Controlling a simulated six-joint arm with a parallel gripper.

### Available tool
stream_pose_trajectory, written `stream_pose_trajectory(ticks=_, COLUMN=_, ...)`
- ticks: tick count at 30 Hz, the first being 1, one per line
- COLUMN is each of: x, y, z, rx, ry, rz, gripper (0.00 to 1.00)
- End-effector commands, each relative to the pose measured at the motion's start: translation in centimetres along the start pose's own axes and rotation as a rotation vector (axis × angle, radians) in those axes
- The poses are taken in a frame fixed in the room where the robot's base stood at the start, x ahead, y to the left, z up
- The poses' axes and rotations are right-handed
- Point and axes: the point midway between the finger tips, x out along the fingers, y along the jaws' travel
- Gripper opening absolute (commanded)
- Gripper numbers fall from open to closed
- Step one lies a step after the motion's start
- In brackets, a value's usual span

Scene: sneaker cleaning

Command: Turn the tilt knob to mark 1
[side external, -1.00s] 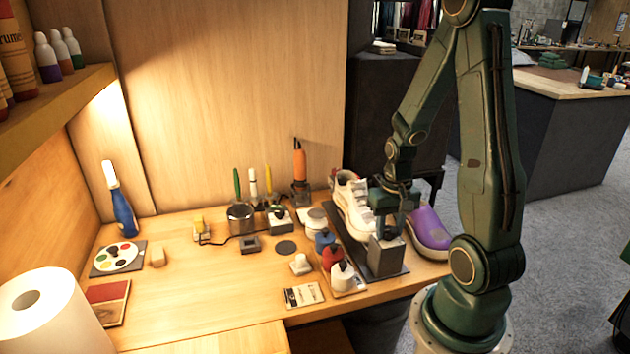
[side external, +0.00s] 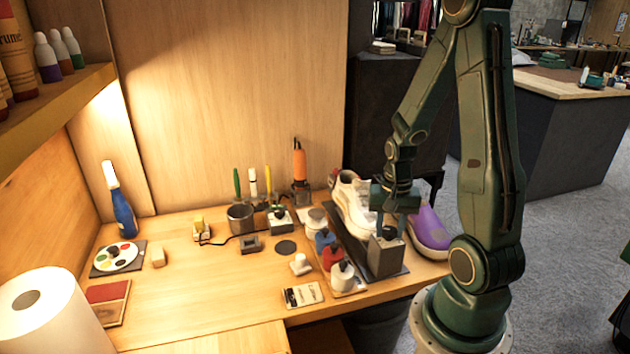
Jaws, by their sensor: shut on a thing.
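The tilt knob (side external: 388,233) is a small dark knob on top of a grey block (side external: 385,258), which stands at the front end of a dark base plate (side external: 400,272). My gripper (side external: 391,229) points down over the block, with its fingers on either side of the knob, shut on it. The fingers partly hide the knob. A white sneaker (side external: 352,207) sits on the stand behind the block, to the left of my gripper. The mark numbers are too small to read.
A purple shoe (side external: 428,228) stands close on the right of the block. Small red, blue and white jars (side external: 342,278) stand close on the left. Farther left are a metal cup (side external: 240,217), a paint palette (side external: 117,257) and a paper roll (side external: 45,310).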

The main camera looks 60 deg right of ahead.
Motion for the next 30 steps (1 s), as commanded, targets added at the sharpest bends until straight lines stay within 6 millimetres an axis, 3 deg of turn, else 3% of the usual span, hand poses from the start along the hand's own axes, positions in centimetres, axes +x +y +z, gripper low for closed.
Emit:
stream_pose_trajectory(ticks=12, x=-0.09, y=-0.06, z=-0.09, rx=0.272, ry=0.003, rz=-0.003, gripper=0.14)
stream_pose_trajectory(ticks=24, x=-0.10, y=-0.07, z=-0.11, rx=0.295, ry=0.003, rz=-0.003, gripper=0.14)
stream_pose_trajectory(ticks=30, x=-0.11, y=-0.07, z=-0.12, rx=0.389, ry=0.004, rz=-0.003, gripper=0.14)
